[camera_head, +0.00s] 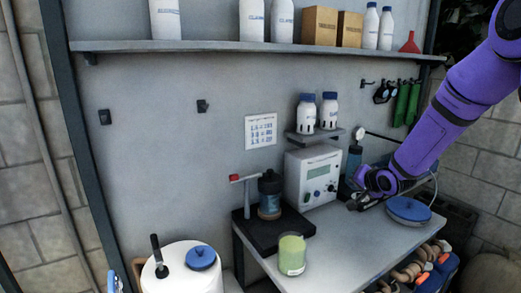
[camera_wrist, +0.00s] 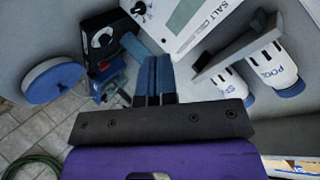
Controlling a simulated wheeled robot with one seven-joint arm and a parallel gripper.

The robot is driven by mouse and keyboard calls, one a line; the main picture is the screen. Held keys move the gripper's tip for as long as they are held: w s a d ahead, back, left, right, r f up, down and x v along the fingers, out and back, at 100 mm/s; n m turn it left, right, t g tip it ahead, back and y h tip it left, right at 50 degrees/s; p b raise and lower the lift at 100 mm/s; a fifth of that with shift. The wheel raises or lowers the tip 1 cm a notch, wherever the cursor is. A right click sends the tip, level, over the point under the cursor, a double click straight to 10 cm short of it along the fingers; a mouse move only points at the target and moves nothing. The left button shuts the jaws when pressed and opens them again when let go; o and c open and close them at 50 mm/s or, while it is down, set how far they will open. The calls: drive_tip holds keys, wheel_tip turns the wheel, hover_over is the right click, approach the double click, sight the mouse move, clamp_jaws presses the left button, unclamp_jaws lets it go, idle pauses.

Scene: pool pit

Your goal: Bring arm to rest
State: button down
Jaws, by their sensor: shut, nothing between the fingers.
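My gripper (camera_head: 357,203) is at the end of my purple arm, which reaches in from the upper right in the head view. It hangs over the right part of the grey counter (camera_head: 345,255), between the white control box and a blue round lid. In the wrist view the two blue fingers of my gripper (camera_wrist: 158,62) lie side by side, shut, with nothing between them. The white box with a display (camera_head: 313,176) stands just left of my gripper; in the wrist view the box (camera_wrist: 188,20) is beyond the fingers.
A green cup (camera_head: 291,254) stands at the counter's front edge. The blue round lid (camera_head: 408,210) lies right of my gripper. Two white bottles (camera_head: 318,112) stand on a small shelf above the box. A long shelf (camera_head: 230,47) runs above.

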drive_tip(key=s+d+r+n+g+h, duration=0.2)
drive_tip(key=s+r+n+h, duration=0.15)
drive_tip(key=s+r, duration=1.25)
drive_tip(key=s+a+r+n+g, duration=0.1)
drive_tip(key=s+g, duration=0.1)
drive_tip(key=s, duration=1.1)
drive_tip(key=s+a+r+n+g, duration=0.1)
drive_tip(key=s+r+g, duration=0.1)
drive_tip(key=s, duration=1.1)
drive_tip(key=shift+s+n+y, duration=0.35)
drive_tip(key=shift+s, duration=0.05)
